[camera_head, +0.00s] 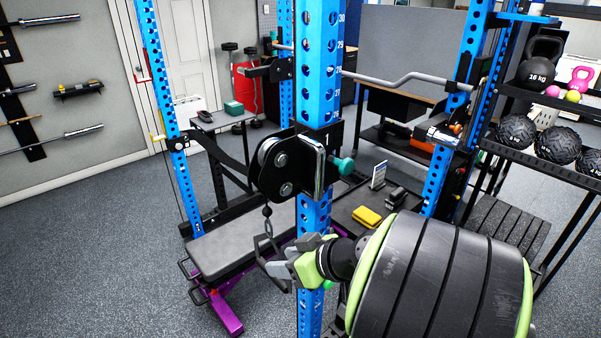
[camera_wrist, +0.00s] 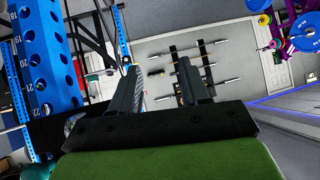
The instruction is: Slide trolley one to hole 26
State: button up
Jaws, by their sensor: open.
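Trolley one (camera_head: 284,172) is a black carriage with round rollers, marked 1, on the blue upright (camera_head: 319,62). It has a silver handle (camera_head: 319,168) and a teal knob (camera_head: 344,166) on its right side. Numbers 30 and 29 read clearly on the upright above it; the holes behind the trolley are hidden. A short dark link (camera_head: 267,216) hangs below it. My gripper (camera_head: 264,258) is open, below the trolley and beside the upright, pointing left. In the wrist view its fingers (camera_wrist: 158,68) hold nothing, and the upright (camera_wrist: 47,60) with numbers around 18 to 22 stands at left.
A padded bench (camera_head: 240,253) with a purple frame stands behind my gripper. A rack of black balls (camera_head: 556,145) is at right. A yellow block (camera_head: 367,217) lies on the platform. Wall-mounted bars (camera_head: 50,20) are at far left, with open floor before them.

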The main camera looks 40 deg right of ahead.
jog(key=s+d+r+m+t+h+b, duration=0.1)
jog(key=s+d+r+m+t+h, duration=0.2)
jog(key=d, duration=0.4)
jog(key=t+h, duration=0.3)
jog(key=t, duration=0.1)
send_near(322, 174)
jog(key=shift+m, duration=0.3)
jog(key=w, duration=0.3)
jog(key=w+d+p, duration=0.1)
jog(key=w, duration=0.3)
jog(key=w+d+p, duration=0.1)
jog(key=w, duration=0.3)
jog(key=shift+f, duration=0.15)
jog(key=shift+s, duration=0.1)
jog(key=shift+c, duration=0.2)
grip_shut()
